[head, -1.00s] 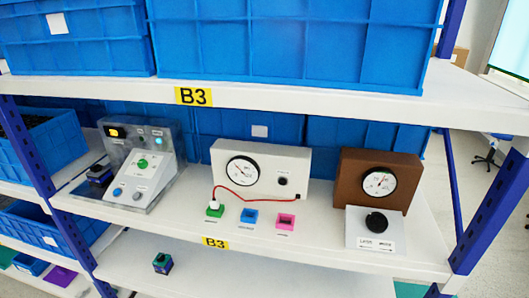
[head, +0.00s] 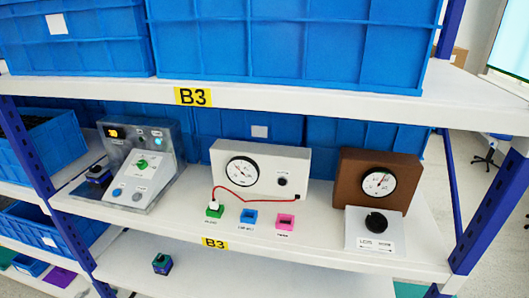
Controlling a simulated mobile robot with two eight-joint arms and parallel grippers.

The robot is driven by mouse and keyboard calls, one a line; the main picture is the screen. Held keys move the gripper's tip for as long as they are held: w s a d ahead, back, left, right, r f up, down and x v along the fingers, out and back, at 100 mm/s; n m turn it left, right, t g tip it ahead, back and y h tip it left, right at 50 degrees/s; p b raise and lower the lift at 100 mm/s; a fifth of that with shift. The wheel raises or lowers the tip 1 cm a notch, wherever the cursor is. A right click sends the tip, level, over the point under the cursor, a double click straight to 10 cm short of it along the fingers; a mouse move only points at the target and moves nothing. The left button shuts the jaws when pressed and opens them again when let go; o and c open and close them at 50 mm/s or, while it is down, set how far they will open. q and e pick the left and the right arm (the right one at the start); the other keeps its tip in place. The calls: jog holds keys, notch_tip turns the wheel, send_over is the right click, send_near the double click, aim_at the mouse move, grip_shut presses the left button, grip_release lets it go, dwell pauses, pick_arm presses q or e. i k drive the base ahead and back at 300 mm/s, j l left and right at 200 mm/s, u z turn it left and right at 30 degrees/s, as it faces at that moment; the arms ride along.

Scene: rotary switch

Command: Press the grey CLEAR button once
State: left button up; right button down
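A grey control box (head: 140,165) with a sloped front stands at the left of the middle shelf in the head view. Its front has a green knob (head: 142,163) in the middle. Low on the front are a blue button (head: 117,192) and a pale grey button (head: 137,196), side by side. Their labels are too small to read, so I cannot confirm which says CLEAR. Neither of my grippers is in view.
A white meter box (head: 260,170) and a brown gauge box (head: 378,180) stand to the right. Green (head: 214,210), blue (head: 248,216) and pink (head: 285,222) sockets sit in front. The upper shelf (head: 300,108) overhangs; blue posts (head: 490,210) flank it.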

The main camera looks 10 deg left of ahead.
aim_at(136, 196)
jog(key=u, duration=1.45)
